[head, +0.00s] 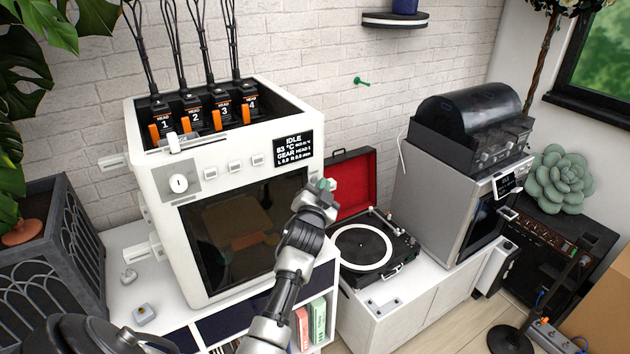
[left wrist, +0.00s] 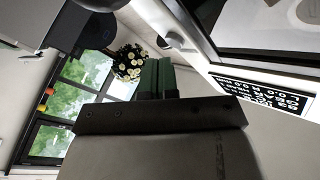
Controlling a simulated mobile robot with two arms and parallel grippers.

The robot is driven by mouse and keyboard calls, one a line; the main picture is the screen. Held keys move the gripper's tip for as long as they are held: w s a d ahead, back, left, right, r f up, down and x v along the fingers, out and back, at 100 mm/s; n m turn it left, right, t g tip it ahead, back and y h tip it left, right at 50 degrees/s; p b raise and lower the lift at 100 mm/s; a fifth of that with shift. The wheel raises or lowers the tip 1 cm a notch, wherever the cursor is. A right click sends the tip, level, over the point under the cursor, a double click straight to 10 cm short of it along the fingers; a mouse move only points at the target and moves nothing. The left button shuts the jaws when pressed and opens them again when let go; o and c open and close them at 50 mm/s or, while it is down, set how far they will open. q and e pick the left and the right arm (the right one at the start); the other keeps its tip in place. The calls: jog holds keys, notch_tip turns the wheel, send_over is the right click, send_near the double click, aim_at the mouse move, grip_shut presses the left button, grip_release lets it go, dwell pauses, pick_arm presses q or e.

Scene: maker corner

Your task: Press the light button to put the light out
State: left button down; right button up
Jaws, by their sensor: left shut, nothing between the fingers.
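A white boxy machine (head: 160,225) with a dark glass front (head: 235,235) stands on the white cabinet. Its top panel carries a round knob (head: 178,183), a left button (head: 207,171), a middle button (head: 233,166), a right button (head: 257,160) and a display (head: 293,149) reading IDLE. I cannot read which button is the light's. Behind the glass it is dim, with a brownish shape. My left gripper (head: 326,184) is shut and empty, right of the display and apart from the buttons. Its green fingers (left wrist: 157,76) also show in the left wrist view, beside the display (left wrist: 262,96). My right gripper is not in view.
A turntable (head: 385,252) with a raised red lid (head: 350,181) stands right of the machine, near my left gripper. A silver appliance (head: 432,207) is farther right. Numbered black heads (head: 192,107) with cables rise from the machine's open top. Leaves hang at upper left.

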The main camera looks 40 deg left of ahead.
pick_arm(q)
jog(key=s+d, duration=0.2)
jog(key=d, duration=0.3)
jog(key=shift+s+d, duration=0.2)
jog(key=shift+d, duration=0.1)
dwell(0.5)
